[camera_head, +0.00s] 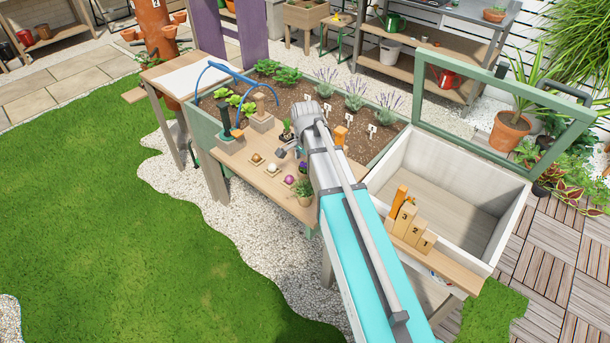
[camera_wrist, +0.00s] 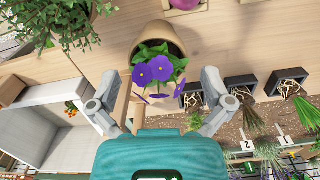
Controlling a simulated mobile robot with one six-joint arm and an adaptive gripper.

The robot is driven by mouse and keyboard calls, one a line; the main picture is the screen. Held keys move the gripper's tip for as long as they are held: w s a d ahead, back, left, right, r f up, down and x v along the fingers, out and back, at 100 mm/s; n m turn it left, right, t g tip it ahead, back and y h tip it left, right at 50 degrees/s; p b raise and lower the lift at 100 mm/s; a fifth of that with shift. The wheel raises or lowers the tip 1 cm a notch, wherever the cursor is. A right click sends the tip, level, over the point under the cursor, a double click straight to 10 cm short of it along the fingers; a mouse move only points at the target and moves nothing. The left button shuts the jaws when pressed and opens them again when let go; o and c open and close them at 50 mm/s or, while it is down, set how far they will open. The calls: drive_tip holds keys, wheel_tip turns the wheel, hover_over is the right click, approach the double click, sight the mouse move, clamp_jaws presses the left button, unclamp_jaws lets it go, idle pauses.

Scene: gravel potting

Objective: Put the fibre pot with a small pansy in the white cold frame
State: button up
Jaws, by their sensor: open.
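The fibre pot (camera_wrist: 158,31) is brown and holds a small pansy (camera_wrist: 155,73) with purple flowers and green leaves. It stands on the wooden ledge, and its purple blooms also show in the head view (camera_head: 303,167), beside my arm. My gripper (camera_wrist: 160,96) is open and empty, its two fingers apart on either side of the pansy flowers. The pot is beyond the fingertips in the wrist view. The white cold frame (camera_head: 493,232) is an open-topped box at the right, its green-framed lid raised; it shows at left in the wrist view (camera_wrist: 28,139).
Another leafy potted plant (camera_head: 304,192) stands close to the pansy. Numbered wooden blocks (camera_head: 407,222) stand at the cold frame's near edge. Small orange flowers (camera_wrist: 71,108) show inside the frame; much of its floor is bare.

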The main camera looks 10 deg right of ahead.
drive_tip(key=shift+f, duration=0.1)
drive_tip(key=shift+s+d+f+b, duration=0.1)
drive_tip(key=shift+f+b, duration=2.45)
drive_tip(key=shift+b, duration=0.1)
drive_tip(key=c, duration=1.1)
drive_tip(key=shift+r, duration=0.2)
wheel_tip(320, 180, up, 3)
drive_tip(key=p, duration=0.3)
drive_tip(key=shift+f, duration=0.1)
drive_tip(key=s+d+r+p, duration=0.4)
drive_tip(key=s+r+p, duration=0.6)
drive_tip(key=s, duration=0.3)
drive_tip(key=shift+s+d, duration=0.15)
drive_tip(key=shift+s, duration=0.05)
